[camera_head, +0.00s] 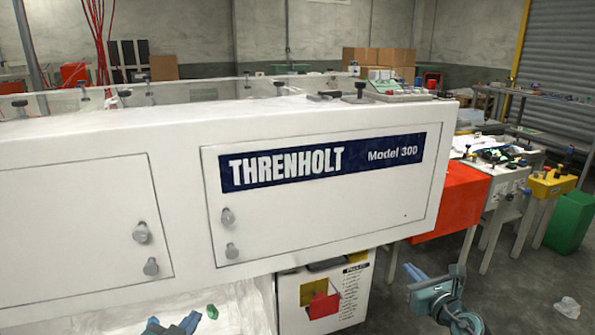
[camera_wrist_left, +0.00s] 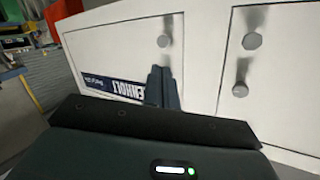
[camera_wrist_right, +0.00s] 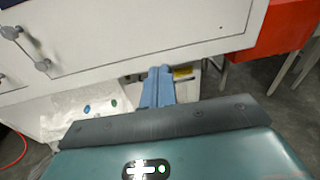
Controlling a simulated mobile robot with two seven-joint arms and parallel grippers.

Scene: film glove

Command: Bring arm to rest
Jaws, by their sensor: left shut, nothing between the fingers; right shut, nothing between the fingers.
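My right gripper (camera_head: 415,273) is at the lower right of the head view, in front of the white machine (camera_head: 110,130). Its blue-grey fingers (camera_wrist_right: 158,88) are shut and empty in the right wrist view. My left gripper (camera_head: 182,325) shows only in small part at the bottom edge of the head view. In the left wrist view its dark fingers (camera_wrist_left: 161,85) are shut and empty, with the machine's front panel behind them. Neither gripper visibly holds anything. Most of both arms is out of view.
The machine's doors have protruding knobs (camera_head: 141,232). Below, small blue (camera_wrist_right: 87,108) and green (camera_wrist_right: 113,102) pieces lie on whitish film. A red box (camera_head: 462,195) and a cluttered bench (camera_head: 500,180) stand at the right. Open floor (camera_head: 530,280) lies at the lower right.

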